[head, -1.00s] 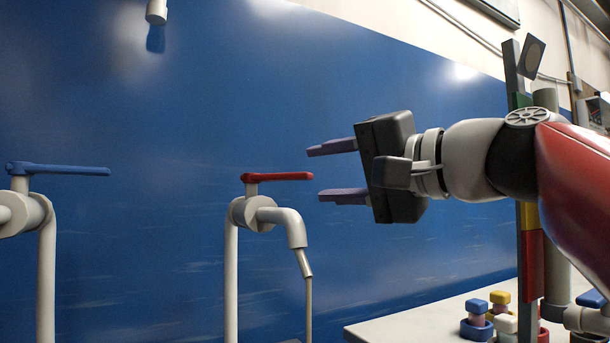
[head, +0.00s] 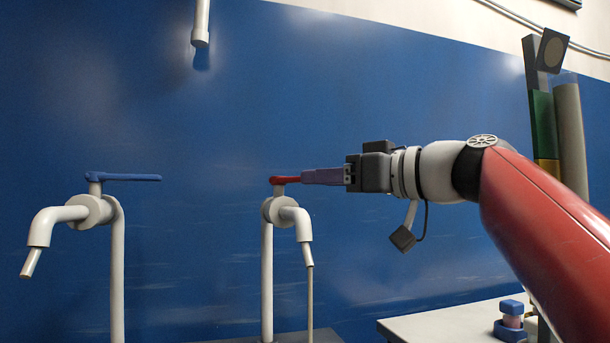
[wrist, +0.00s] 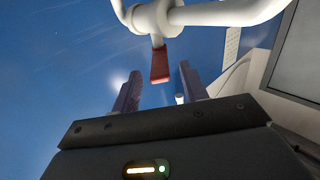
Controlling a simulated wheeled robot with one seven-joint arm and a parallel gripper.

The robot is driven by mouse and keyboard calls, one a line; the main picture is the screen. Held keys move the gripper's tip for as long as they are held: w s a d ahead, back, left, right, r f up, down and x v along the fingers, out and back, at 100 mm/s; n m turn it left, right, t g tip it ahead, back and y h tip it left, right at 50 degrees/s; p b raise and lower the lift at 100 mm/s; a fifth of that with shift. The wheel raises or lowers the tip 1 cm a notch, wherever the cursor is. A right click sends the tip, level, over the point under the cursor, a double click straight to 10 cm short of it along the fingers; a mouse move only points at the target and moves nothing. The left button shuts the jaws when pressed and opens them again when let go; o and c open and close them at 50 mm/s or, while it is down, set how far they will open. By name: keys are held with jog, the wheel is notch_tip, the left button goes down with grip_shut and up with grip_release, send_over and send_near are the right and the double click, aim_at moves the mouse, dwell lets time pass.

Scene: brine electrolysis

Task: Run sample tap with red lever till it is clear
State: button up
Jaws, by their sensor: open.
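The red lever (head: 284,180) sits on top of a pale tap (head: 279,211) and points right, level. A thin, dull beige stream (head: 310,300) runs straight down from this tap's spout. My gripper (head: 304,177) is open at the lever's free end, its purple fingers overlapping the lever tip in the head view. In the wrist view the red lever (wrist: 160,66) comes in between the two spread fingertips (wrist: 158,80), with space on both sides. Whether a finger touches it I cannot tell. The lever's tip is hidden by a finger in the head view.
A second pale tap (head: 90,210) with a blue lever (head: 130,177) stands to the left, with no stream. A white table (head: 450,322) with a blue-and-pink item (head: 511,320) is at lower right. A blue wall panel (head: 200,270) is behind. A pipe end (head: 200,25) hangs above.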

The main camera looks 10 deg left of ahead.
aim_at(298, 180)
jog(key=shift+p+x, duration=0.35)
jog(key=shift+x, duration=1.75)
grip_shut()
